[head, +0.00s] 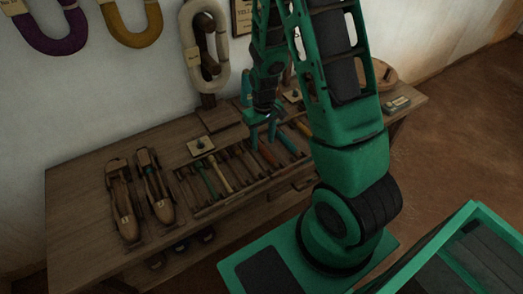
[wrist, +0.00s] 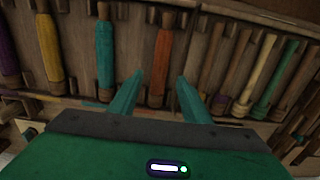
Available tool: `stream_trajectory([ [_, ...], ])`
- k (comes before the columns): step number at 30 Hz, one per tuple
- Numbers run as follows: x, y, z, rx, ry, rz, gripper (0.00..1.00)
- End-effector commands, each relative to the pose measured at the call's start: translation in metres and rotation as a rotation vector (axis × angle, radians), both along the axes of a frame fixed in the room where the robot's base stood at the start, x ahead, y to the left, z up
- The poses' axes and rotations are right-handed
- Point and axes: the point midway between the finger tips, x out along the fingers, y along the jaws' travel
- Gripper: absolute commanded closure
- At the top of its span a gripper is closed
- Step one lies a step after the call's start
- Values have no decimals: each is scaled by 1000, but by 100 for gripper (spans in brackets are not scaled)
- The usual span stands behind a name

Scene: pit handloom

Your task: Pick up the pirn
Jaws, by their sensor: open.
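Several pirns lie side by side in a wooden rack (head: 232,199) on the bench. In the wrist view, an orange-wound pirn (wrist: 161,66) lies just beyond and between my fingertips. A teal-wound pirn (wrist: 105,52) and a yellow-wound pirn (wrist: 50,48) lie to its left, with a purple one (wrist: 6,48) at the edge. Thinner bare, cream and green ones (wrist: 275,75) lie to the right. My gripper (wrist: 160,77) is open and empty, its two teal fingers apart. In the head view my gripper (head: 262,130) hangs over the rack's right part; my arm hides some of it.
Two wooden shuttles (head: 124,202) lie on the bench's left. A small square plate with a knob (head: 201,146) sits behind the rack. Yarn hanks (head: 135,38) hang on the wall. The bench's far left (head: 75,205) is clear.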

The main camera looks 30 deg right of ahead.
Motion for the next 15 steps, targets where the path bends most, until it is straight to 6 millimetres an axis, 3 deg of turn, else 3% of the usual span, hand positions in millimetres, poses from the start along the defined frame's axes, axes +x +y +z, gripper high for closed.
stream_trajectory([
  [7, 1, 0, -30, -1, 4, 0, 56],
  [15, 2, 0, -37, -1, 0, 0, 56],
])
